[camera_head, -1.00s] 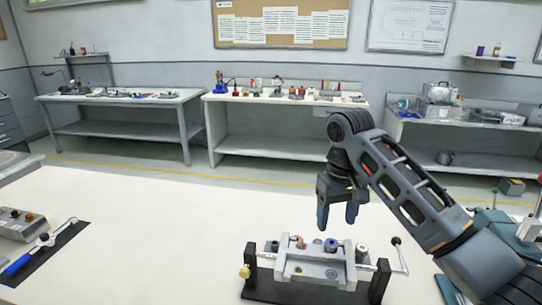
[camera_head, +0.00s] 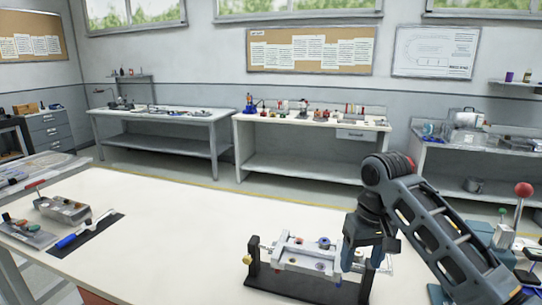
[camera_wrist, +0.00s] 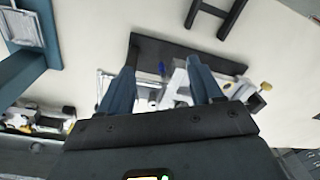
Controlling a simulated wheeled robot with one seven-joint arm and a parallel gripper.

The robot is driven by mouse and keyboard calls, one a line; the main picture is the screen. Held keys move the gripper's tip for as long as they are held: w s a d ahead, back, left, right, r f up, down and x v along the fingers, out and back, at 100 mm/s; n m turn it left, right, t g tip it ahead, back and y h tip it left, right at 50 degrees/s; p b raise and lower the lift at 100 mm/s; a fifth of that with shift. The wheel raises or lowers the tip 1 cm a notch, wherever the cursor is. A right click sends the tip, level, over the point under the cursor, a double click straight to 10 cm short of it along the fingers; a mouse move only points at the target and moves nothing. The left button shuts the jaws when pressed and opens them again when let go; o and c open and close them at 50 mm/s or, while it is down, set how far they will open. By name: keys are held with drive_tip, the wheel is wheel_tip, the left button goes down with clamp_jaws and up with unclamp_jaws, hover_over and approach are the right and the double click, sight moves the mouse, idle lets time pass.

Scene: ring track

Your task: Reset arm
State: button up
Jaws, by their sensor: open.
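My gripper (camera_head: 364,258) points down at the right end of a metal fixture (camera_head: 300,258) on a black base (camera_head: 290,291). It partly hides that end in the head view. In the wrist view its two blue-grey fingers (camera_wrist: 160,85) are apart, with nothing held between them. The fixture and its dark base (camera_wrist: 150,50) show beyond the fingertips there. I cannot tell whether the fingers touch the fixture.
A blue-handled tool (camera_head: 85,230) lies on a dark mat at the left, beside grey boxes with buttons (camera_head: 60,208). A red-knobbed lever device (camera_head: 523,190) stands at the right. The white tabletop (camera_head: 180,215) is clear between. Benches line the back wall.

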drive_tip(key=s+a+f+t+y, duration=0.1)
drive_tip(key=s+a+f, duration=0.1)
drive_tip(key=a+f, duration=0.2)
drive_tip(key=s+a+f+t+y, duration=0.1)
drive_tip(key=s+a+f+y, duration=0.1)
drive_tip(key=s+a+f, duration=0.1)
drive_tip(key=s+a+f+t+y, duration=0.1)
drive_tip(key=s+a+f, duration=0.1)
drive_tip(key=a+f, duration=0.3)
drive_tip(key=shift+s+a+f+m+t+y, duration=0.1)
drive_tip(key=shift+s+a+m+t+y, duration=0.25)
drive_tip(key=shift+a, duration=0.3)
drive_tip(key=s+d+f+m+t+h, duration=0.1)
drive_tip(key=s+f+m+t, duration=0.15)
drive_tip(key=s, duration=0.85)
drive_tip(key=s+d+f+m+t+h, duration=0.15)
drive_tip(key=s+t, duration=0.25)
drive_tip(key=s, duration=0.6)
drive_tip(key=s+d+r+n+t+h, duration=0.1)
drive_tip(key=s+d+r+t, duration=0.1)
drive_tip(key=s+d+r, duration=0.4)
drive_tip(key=s+d+r+n+t+h, duration=0.1)
drive_tip(key=s+d+r, duration=0.6)
drive_tip(key=s, duration=0.8)
wheel_tip(320, 180, up, 3)
drive_tip(key=shift+n+t+h, duration=0.4)
drive_tip(key=shift+n+t, duration=0.05)
drive_tip(key=shift+t, duration=0.15)
